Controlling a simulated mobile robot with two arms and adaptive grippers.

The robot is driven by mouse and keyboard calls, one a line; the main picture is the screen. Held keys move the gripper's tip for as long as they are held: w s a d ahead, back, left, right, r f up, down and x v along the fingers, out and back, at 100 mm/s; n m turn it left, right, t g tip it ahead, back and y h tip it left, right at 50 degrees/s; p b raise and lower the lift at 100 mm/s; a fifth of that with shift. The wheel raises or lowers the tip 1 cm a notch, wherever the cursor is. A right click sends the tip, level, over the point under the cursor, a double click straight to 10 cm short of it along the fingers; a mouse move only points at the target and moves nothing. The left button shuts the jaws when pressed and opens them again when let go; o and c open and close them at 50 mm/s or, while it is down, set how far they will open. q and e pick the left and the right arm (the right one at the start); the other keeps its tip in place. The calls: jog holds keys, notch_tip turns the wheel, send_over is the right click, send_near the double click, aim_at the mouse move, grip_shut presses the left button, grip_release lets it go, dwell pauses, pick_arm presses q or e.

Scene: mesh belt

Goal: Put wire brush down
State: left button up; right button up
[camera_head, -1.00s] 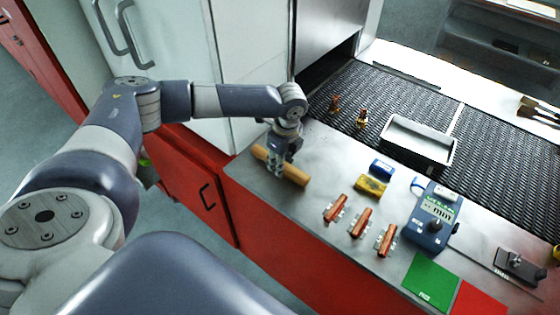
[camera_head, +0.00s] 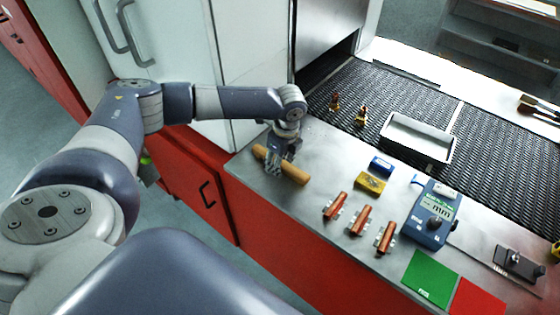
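The wire brush (camera_head: 295,174) shows as a light wooden bar at the left end of the grey metal worktop (camera_head: 240,173). It lies slantwise, at or very close to the surface. My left gripper (camera_head: 273,169) points down over its middle and hides that part. The fingers are at the bar, but I cannot tell whether they are closed on it or spread. No bristles can be made out. My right gripper is not in view.
Three copper-brown parts (camera_head: 360,220) lie right of the brush. A grey tray (camera_head: 418,139) and two small brass pieces (camera_head: 361,115) are on the dark mesh belt (camera_head: 400,98).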

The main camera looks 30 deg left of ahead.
aim_at(284, 162)
pick_arm(q)
jog(key=shift+s+f+b, duration=0.1)
jog(key=shift+f+b, duration=0.15)
jog(key=shift+b, duration=0.2)
jog(key=r+b, duration=0.1)
jog(key=r, duration=0.1)
jog(key=r+b, duration=0.1)
jog(key=r, duration=0.1)
jog(key=w+r+b, duration=0.1)
jog(key=shift+d+r, duration=0.35)
jog(key=shift+r, duration=0.05)
jog(key=r, duration=0.4)
jog(key=shift+d+r+b, duration=0.25)
jog(key=shift+r+b, duration=0.05)
jog(key=shift+r, duration=0.75)
jog(key=shift+s+f, duration=0.1)
jog(key=shift+s, duration=0.05)
